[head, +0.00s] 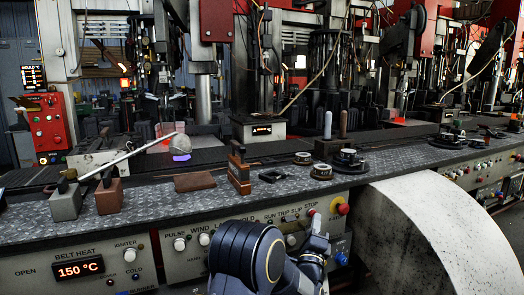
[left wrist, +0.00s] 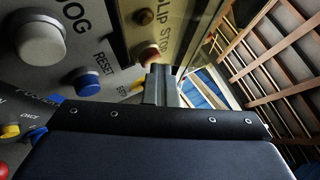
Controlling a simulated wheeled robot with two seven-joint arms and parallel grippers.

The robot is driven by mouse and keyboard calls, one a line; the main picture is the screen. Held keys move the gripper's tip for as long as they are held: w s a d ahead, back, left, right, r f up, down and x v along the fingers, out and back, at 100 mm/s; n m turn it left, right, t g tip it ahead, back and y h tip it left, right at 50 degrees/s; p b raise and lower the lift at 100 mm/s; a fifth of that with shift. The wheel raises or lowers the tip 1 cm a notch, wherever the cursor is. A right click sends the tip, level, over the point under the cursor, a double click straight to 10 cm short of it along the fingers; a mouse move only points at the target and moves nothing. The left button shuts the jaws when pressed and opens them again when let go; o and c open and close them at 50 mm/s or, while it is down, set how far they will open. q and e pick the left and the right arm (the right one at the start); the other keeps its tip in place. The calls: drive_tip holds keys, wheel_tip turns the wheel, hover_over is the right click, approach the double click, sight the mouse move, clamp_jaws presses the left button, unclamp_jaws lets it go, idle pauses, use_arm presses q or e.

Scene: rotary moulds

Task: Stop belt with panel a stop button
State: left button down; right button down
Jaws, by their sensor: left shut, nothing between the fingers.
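The control panel (head: 270,225) runs along the front of the bench and has printed labels including RUN, TRIP, SLIP and STOP. A small red button (head: 311,212) sits under the STOP lettering. In the left wrist view a dark red button (left wrist: 147,55) shows beside the word STOP. My left gripper (head: 317,221) is shut and empty, its tips close in front of that button. I cannot tell whether the tips touch it. In the left wrist view the closed fingers (left wrist: 160,72) lie just beside and below the button. My right gripper is not in view.
A larger red knob (head: 343,208) on a yellow base sits just right of the fingers. A blue button (left wrist: 89,81) labelled RESET and a grey knob (left wrist: 40,36) are nearby. A big pale drum (head: 430,240) stands to the right. Blocks and moulds line the bench above.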

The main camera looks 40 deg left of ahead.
use_arm(q)
drive_tip(key=shift+s+d, duration=0.3)
drive_tip(key=shift+d, duration=0.5)
drive_tip(key=shift+s+d, duration=0.35)
drive_tip(key=shift+d, duration=0.45)
drive_tip(key=shift+s+d, duration=0.3)
drive_tip(key=shift+d, duration=0.5)
